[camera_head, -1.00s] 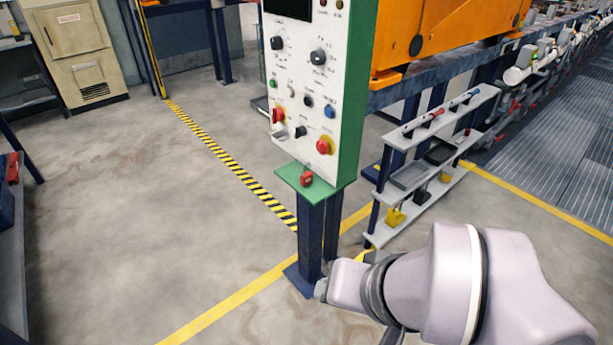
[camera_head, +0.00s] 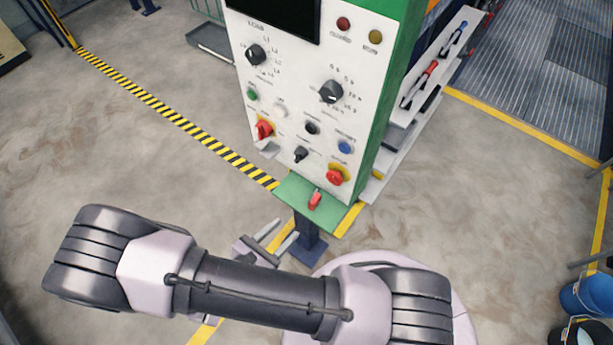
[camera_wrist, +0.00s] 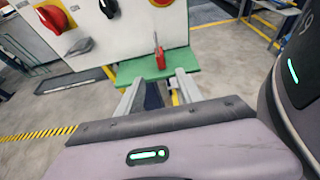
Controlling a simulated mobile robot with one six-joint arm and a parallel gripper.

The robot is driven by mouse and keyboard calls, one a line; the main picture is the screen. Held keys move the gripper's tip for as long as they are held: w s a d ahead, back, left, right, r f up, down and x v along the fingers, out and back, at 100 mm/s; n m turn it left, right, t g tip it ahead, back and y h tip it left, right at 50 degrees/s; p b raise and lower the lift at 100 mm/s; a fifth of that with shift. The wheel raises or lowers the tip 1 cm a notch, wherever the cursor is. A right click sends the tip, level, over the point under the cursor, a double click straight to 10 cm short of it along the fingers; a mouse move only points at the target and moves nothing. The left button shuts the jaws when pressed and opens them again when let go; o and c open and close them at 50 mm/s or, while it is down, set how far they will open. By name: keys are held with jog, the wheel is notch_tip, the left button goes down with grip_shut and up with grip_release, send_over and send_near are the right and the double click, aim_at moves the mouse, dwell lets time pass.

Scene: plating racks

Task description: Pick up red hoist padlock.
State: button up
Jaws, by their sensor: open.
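The red hoist padlock (camera_head: 315,200) sits on the small green shelf (camera_head: 291,188) at the foot of the control panel. In the wrist view the padlock (camera_wrist: 160,60) stands near the middle of the green shelf (camera_wrist: 130,70), with a thin shackle or stem rising from it. My gripper (camera_head: 281,236) is open and empty, in front of and below the shelf in the head view. In the wrist view its two fingers (camera_wrist: 157,90) point toward the shelf, with the padlock beyond the tips, apart from them.
The white control panel (camera_head: 292,100) with knobs and red buttons rises right behind the shelf. A dark blue post (camera_head: 308,235) is under it. Floor at left is clear.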

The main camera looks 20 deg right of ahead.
aim_at(310, 206)
jog(key=x, duration=0.3)
jog(key=b+x, duration=0.1)
jog(key=x, duration=0.5)
jog(key=shift+s+d+f+b, duration=0.2)
jog(key=shift+d+b, duration=0.05)
jog(key=shift+b, duration=0.15)
jog(key=x, duration=0.3)
jog(key=b+x, duration=0.1)
jog(key=x, duration=0.2)
jog(key=shift+w+a+r+b, duration=0.1)
jog(key=shift+w+b, duration=0.2)
grip_shut()
